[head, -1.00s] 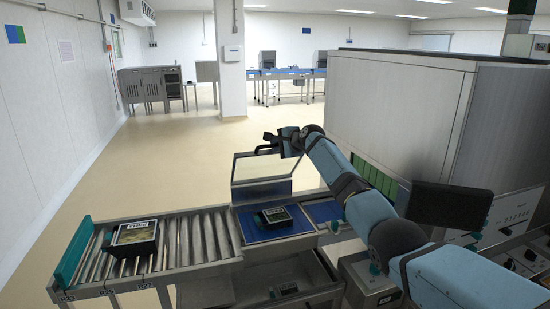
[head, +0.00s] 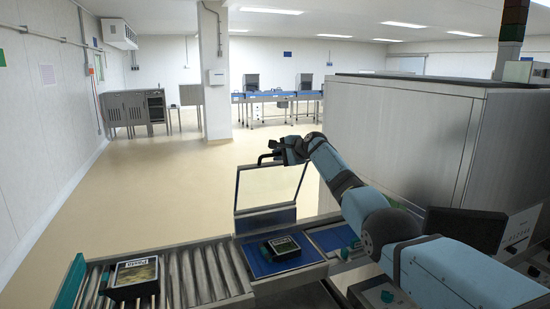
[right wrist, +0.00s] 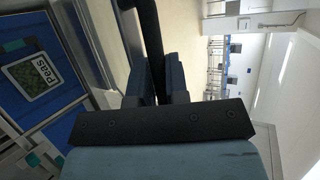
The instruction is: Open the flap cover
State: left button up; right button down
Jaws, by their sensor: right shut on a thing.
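The flap cover (head: 268,187), a clear framed panel, stands roughly upright at the far edge of the blue tray station (head: 253,264). My right gripper (head: 271,157) is at the cover's top edge, shut on its dark handle. In the right wrist view, the fingers (right wrist: 157,88) close on a black bar (right wrist: 149,28). A black food tray (head: 282,246) lies in the open station below the cover; its "Peas" label shows in the right wrist view (right wrist: 31,78). My left gripper is not in view.
Another labelled tray (head: 134,274) sits on the roller conveyor (head: 203,272) at left. The large metal sealer housing (head: 395,135) stands to the right, beside my right arm. Open floor (head: 165,185) lies behind the cover.

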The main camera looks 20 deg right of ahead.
dwell(0.4)
jog(key=c, duration=1.1)
grip_release()
jog(key=shift+c, duration=0.2)
jog(key=shift+s+d, duration=0.1)
jog(key=shift+s+d+r, duration=0.2)
jog(key=shift+s+d, duration=0.1)
jog(key=shift+s, duration=0.1)
jog(key=b+v, duration=0.3)
jog(key=v, duration=0.9)
jog(key=shift+s+r, duration=0.25)
jog(key=shift+r, duration=0.05)
